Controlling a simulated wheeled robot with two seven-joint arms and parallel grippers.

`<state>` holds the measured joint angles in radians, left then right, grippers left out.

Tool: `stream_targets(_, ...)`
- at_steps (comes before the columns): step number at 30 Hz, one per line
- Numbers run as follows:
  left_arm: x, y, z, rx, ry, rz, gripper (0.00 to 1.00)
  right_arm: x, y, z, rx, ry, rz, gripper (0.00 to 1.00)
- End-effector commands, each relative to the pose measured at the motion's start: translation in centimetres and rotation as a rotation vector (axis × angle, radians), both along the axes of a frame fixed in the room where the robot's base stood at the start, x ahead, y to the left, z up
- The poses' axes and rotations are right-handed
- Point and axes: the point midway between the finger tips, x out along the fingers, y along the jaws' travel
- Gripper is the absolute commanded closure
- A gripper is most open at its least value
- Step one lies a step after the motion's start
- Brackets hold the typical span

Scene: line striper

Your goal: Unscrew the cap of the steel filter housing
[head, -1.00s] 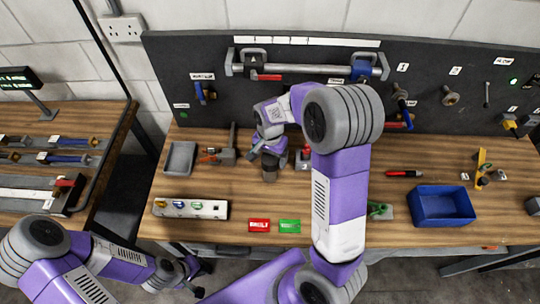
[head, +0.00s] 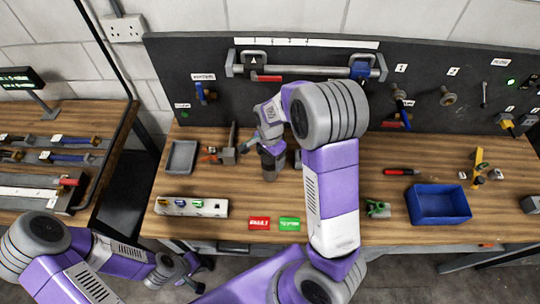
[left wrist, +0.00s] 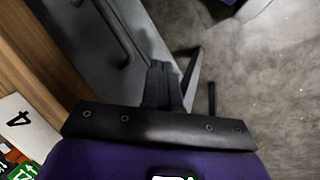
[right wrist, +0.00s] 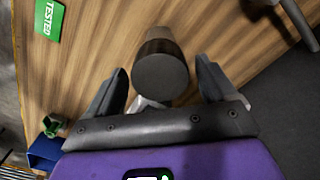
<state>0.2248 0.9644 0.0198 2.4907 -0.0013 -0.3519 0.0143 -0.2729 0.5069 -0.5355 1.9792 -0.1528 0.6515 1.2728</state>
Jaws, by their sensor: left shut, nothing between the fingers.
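The steel filter housing (head: 270,164) is a short dark cylinder standing upright on the middle of the bench. In the right wrist view its round grey cap (right wrist: 160,78) faces the camera, with the darker body behind. My right gripper (head: 262,142) is close above the housing in the head view, partly hidden by its own wrist. In the right wrist view the right gripper's fingers (right wrist: 164,82) are spread on either side of the cap, with gaps between. My left gripper (head: 198,284) is low in front of the bench; its fingers (left wrist: 164,84) are together and empty.
A grey tray (head: 182,158) and a small vise-like tool (head: 228,152) stand left of the housing. A blue bin (head: 440,204) is at right. A dark tool board (head: 420,75) stands behind.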

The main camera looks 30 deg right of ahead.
Motion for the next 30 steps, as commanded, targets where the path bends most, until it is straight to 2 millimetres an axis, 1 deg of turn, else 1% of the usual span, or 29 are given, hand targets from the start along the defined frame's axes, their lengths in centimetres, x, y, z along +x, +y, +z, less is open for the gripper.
stream_targets(1, 0.0, 0.0, -0.01, 0.0, 0.0, 0.0, 1.0, -0.01, 0.0, -0.01, 0.0, 0.0, 0.0, 0.23)
stream_targets(2, 0.0, 0.0, -0.01, 0.0, 0.0, 0.0, 1.0, -0.01, 0.0, -0.01, 0.0, 0.0, 0.0, 0.27)
stream_targets(12, 0.0, 0.0, -0.01, 0.0, 0.0, 0.0, 1.0, 0.0, 0.0, 0.0, 0.0, 0.0, 0.002, 0.79)
stream_targets(14, 0.0, 0.0, -0.03, 0.0, 0.0, 0.0, 1.0, 0.0, -0.01, 0.0, 0.0, 0.0, 0.018, 0.79)
stream_targets(16, 0.0, 0.0, -0.09, 0.0, 0.0, 0.0, 1.0, 0.0, -0.03, -0.01, 0.0, 0.0, 0.079, 0.79)
stream_targets(21, 0.0, 0.0, -0.3, 0.0, 0.0, 0.0, 1.0, 0.0, -0.01, 0.0, 0.001, -0.001, 0.301, 0.79)
stream_targets(24, 0.01, 0.0, -0.35, 0.0, 0.0, 0.0, 1.0, -0.02, -0.05, 0.01, 0.0, 0.0, 0.382, 0.79)
stream_targets(30, 0.0, 0.0, -0.33, 0.0, 0.0, 0.0, 1.0, -0.01, 0.0, 0.05, 0.0, 0.0, 0.405, 0.79)
